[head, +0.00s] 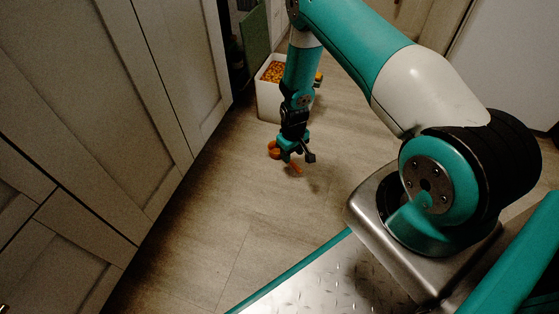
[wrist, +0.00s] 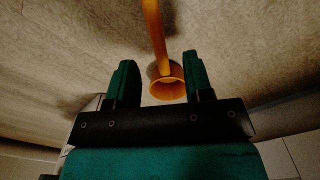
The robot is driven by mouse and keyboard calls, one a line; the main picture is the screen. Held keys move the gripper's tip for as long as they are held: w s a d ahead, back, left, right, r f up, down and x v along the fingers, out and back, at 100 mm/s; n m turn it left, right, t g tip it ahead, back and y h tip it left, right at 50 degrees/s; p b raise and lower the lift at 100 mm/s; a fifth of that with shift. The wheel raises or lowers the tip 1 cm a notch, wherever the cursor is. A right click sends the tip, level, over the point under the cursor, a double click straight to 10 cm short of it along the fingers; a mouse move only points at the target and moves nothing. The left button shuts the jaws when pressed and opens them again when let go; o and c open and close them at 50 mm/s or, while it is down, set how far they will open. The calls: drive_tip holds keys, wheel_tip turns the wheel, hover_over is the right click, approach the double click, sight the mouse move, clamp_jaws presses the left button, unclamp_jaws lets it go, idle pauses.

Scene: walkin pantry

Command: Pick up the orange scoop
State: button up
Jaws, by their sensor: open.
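The orange scoop (head: 273,150) lies on the floor in the head view, partly hidden behind my gripper (head: 297,157). In the wrist view the scoop (wrist: 154,30) shows a long handle running up to the top edge and a round cup at its lower end. My open gripper (wrist: 160,62) has one finger on each side of the scoop's lower end, which lies closer to the right finger. I cannot tell whether that finger touches it. Nothing is held.
A white bin (head: 268,102) filled with small orange-brown pieces stands on the floor just behind my gripper. Pale cabinet doors (head: 110,110) line the left side. The wooden floor (head: 215,220) in front of the gripper is clear.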

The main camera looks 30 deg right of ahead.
sight(292, 162)
drive_tip(key=shift+d+f+b, duration=0.1)
drive_tip(key=shift+f+b, duration=2.5)
drive_tip(key=shift+f, duration=0.5)
drive_tip(key=shift+r, duration=0.1)
clamp_jaws()
